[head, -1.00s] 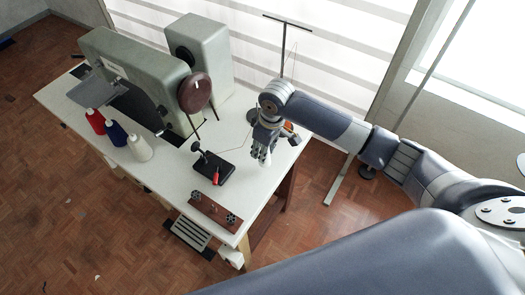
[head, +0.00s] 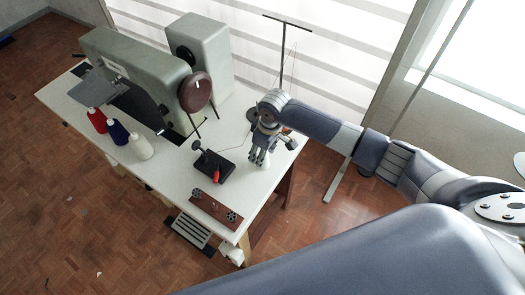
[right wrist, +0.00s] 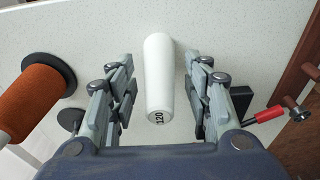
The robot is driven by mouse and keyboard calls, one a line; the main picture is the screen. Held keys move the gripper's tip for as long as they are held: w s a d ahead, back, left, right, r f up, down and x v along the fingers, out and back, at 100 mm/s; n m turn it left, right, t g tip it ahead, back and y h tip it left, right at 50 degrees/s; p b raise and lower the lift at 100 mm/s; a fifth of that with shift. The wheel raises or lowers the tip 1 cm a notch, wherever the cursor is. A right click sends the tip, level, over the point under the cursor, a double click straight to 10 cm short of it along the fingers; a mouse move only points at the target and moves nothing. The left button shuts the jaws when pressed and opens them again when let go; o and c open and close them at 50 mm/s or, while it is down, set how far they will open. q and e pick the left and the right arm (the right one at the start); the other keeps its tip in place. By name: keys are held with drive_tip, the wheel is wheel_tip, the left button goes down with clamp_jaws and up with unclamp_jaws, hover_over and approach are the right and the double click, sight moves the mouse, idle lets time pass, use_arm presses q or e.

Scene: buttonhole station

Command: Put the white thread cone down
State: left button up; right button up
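The white thread cone (right wrist: 160,75), with "120" on its near end, is between the fingers of my right gripper (right wrist: 158,100) in the right wrist view. There is clear space on both sides, so the fingers are apart and not touching it. It appears to stand on the white table (right wrist: 105,20), though its base is hard to see. In the head view my right gripper (head: 259,158) is low over the right part of the table (head: 165,180), and it mostly hides that cone. My left gripper is not in view.
An orange thread cone (right wrist: 35,100) stands close to the left of the gripper. A black stand with a red handle (right wrist: 268,114) is to the right. Red, blue and cream cones (head: 140,147) stand by the sewing machine (head: 135,70). A thread-stand pole (head: 282,55) rises behind the gripper.

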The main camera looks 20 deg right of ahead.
wheel_tip(320, 180, up, 12)
drive_tip(key=s+d+b, duration=0.1)
drive_tip(key=shift+s, duration=0.2)
idle(0.4)
